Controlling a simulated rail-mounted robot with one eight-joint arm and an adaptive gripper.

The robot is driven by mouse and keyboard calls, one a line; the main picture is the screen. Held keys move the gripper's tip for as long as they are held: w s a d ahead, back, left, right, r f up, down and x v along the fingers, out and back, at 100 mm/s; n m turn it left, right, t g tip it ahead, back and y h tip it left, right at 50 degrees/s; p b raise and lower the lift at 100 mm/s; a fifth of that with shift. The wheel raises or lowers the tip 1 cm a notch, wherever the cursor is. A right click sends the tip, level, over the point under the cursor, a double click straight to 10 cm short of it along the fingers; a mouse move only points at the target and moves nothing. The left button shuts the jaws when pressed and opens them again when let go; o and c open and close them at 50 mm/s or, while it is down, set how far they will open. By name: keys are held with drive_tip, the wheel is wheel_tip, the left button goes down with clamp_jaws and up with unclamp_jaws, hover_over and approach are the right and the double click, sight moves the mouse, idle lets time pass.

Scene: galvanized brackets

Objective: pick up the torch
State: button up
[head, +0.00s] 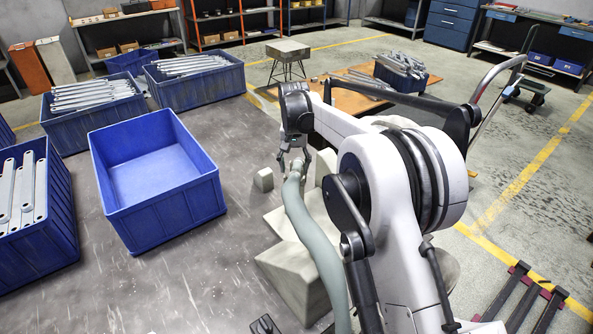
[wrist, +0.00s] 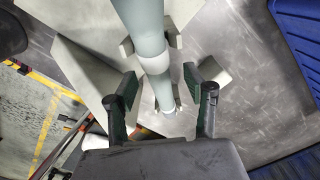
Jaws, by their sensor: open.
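A long grey-green tube with a pale collar, which looks like the torch (wrist: 152,55), runs down from the top of the wrist view between my fingers. In the head view the torch (head: 318,245) shows as a long, slightly bent tube from below my gripper toward the bottom edge. My gripper (head: 296,158) is open above its far end. In the wrist view the fingers of my gripper (wrist: 160,88) stand on either side of the narrow end, with gaps showing. I cannot tell the height between fingers and torch.
Pale angular blocks (head: 285,270) lie around and under the torch; a small block (head: 263,179) stands left of my gripper. An empty blue bin (head: 205,200) stands left on the grey surface. Bins of galvanized brackets stand farther back. Bare surface lies between bin and blocks.

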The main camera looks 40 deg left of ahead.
sight(295, 169)
drive_tip(key=f, duration=0.4)
drive_tip(key=shift+w, duration=0.2)
drive_tip(key=shift+r, duration=0.1)
clamp_jaws()
drive_tip(key=shift+r, duration=0.1)
